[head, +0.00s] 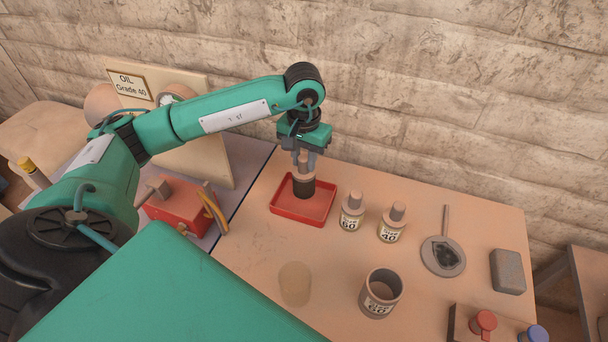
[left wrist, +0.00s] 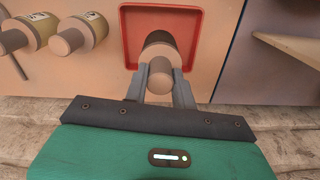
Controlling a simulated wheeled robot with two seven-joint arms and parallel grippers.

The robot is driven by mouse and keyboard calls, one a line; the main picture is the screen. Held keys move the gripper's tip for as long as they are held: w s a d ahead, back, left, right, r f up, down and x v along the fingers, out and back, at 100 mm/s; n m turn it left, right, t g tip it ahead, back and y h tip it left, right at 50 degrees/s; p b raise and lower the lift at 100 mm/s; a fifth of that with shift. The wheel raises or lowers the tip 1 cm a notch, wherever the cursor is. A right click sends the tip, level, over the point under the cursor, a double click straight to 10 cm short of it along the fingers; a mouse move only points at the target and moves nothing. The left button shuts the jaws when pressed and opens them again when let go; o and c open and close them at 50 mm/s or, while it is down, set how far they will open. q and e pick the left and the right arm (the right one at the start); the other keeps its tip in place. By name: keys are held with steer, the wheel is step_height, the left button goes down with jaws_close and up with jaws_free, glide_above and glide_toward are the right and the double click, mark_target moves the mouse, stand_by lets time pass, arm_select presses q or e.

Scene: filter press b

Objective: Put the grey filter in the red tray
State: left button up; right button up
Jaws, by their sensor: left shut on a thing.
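The red tray (head: 285,212) sits on the table below my left gripper; it also shows in the left wrist view (left wrist: 129,50). My left gripper (head: 304,165) points down and is shut on the knob of a short cylinder with a dark grey body (head: 303,188), which I take to be the grey filter. In the left wrist view the fingers clasp the round knob (left wrist: 161,72), with the wider body beyond it inside the tray's outline. I cannot tell whether its base touches the tray floor. My right gripper is not in view.
Two labelled bottles, 60 (head: 351,213) and 40 (head: 390,225), stand right of the tray. A labelled cup (head: 380,293), a round dish with a handle (head: 443,257) and a grey block (head: 508,271) are farther right. A red box (head: 177,205) is at left.

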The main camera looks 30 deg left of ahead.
mark_target(304, 172)
arm_select(q)
step_height(304, 172, down, 4)
steer(key=shift+f+b, duration=0.2)
steer(key=shift+b, duration=0.55)
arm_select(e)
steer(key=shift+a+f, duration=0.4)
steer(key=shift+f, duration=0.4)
arm_select(q)
steer(key=shift+f+b, duration=0.15)
steer(key=shift+b, duration=0.15)
steer(key=o, duration=1)
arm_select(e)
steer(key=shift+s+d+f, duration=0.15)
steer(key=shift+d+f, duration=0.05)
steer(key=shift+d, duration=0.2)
